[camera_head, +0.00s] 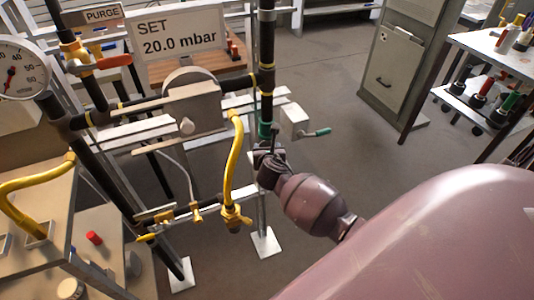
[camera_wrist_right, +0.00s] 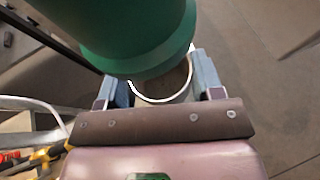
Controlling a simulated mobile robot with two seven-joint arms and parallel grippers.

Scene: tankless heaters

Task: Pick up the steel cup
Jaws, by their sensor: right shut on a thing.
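My right gripper (camera_head: 268,156) is beside the lower part of the dark vertical pipe, just below its green section (camera_head: 264,130). In the right wrist view my right gripper (camera_wrist_right: 160,86) has one finger on each side of the steel cup (camera_wrist_right: 176,98) and is shut on it. The cup's pale round rim and dim inside show, partly hidden by the green pipe end (camera_wrist_right: 135,35). The green end hangs over the cup's mouth; whether they touch I cannot tell. I cannot make out the cup in the head view. My left gripper is not in view.
A small box with a green-handled lever (camera_head: 297,120) is right of the pipe. A yellow hose (camera_head: 233,160) and brass fittings (camera_head: 235,217) are to the left. A gauge (camera_head: 18,68) and a "SET 20.0 mbar" sign (camera_head: 178,38) stand behind. Floor is clear toward the grey cabinet (camera_head: 402,60).

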